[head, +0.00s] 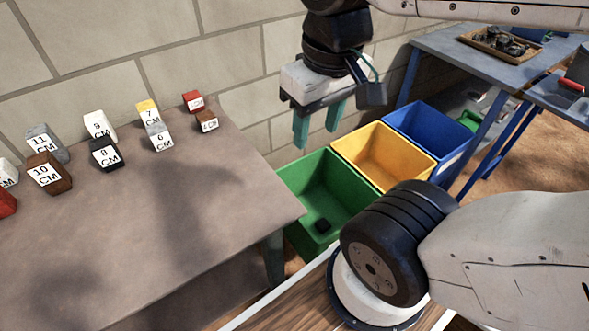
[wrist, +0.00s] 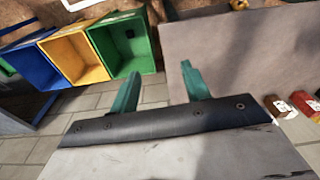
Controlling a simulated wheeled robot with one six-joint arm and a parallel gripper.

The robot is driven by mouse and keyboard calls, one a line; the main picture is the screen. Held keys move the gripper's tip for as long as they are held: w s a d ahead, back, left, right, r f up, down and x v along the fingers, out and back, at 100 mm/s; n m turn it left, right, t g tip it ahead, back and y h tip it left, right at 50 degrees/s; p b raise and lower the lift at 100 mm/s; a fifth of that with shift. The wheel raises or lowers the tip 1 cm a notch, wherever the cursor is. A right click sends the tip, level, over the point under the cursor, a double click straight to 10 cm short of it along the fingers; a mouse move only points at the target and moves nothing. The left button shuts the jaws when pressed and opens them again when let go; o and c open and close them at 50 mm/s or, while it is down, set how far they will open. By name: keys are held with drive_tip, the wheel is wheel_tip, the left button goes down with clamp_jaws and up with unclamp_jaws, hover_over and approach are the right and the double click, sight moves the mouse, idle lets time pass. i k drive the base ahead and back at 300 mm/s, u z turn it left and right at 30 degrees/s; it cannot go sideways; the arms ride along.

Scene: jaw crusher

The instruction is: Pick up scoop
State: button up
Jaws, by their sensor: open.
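My gripper (head: 318,122) hangs in the air between the brown table and the coloured bins. Its two green fingers are apart with nothing between them; they also show in the wrist view (wrist: 160,78). I cannot make out a scoop for certain in either view. A grey object with a red part (head: 573,86) lies at the right edge of the head view, on the blue workbench, cut off by the frame. I cannot tell what it is. My gripper is well to the left of it.
The brown table (head: 190,215) carries several labelled blocks. Green (head: 300,178), yellow (head: 345,145) and blue (head: 398,118) bins stand beside it; a dark block (head: 322,225) lies in the green one. The blue workbench (head: 445,48) holds a tray (head: 470,38) of dark pieces.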

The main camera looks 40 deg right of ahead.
sight(566, 92)
drive_tip(key=z, duration=0.8)
drive_tip(key=k, duration=1.1)
drive_tip(key=z, duration=1.25)
drive_tip(key=i, duration=1.3)
drive_tip(key=u, duration=0.1)
